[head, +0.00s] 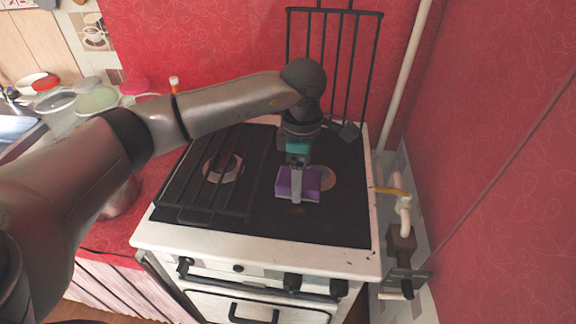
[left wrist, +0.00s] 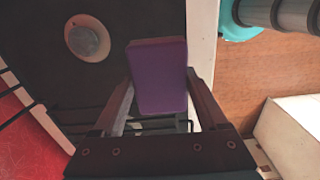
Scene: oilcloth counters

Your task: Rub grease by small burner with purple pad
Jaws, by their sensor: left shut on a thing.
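A purple pad (head: 311,183) with a pale lower edge is held between the fingers of my left gripper (head: 297,187), low over the right part of the black stovetop (head: 340,215). I cannot tell whether it touches the surface. The pad (left wrist: 158,76) fills the space between the fingers in the left wrist view. A round grey burner (head: 323,178) sits just behind and right of the pad, partly hidden by it. A burner (left wrist: 87,40) also shows in the left wrist view. A faint brownish mark (head: 297,210) lies just in front of the pad; I cannot tell if it is grease. My right gripper is out of view.
A black grate (head: 240,195) lies flat over the left burner (head: 222,167). Another grate (head: 335,50) stands upright at the back, against the red wall. A white pipe with a yellow-handled valve (head: 392,191) runs close along the right. The front right stovetop is clear.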

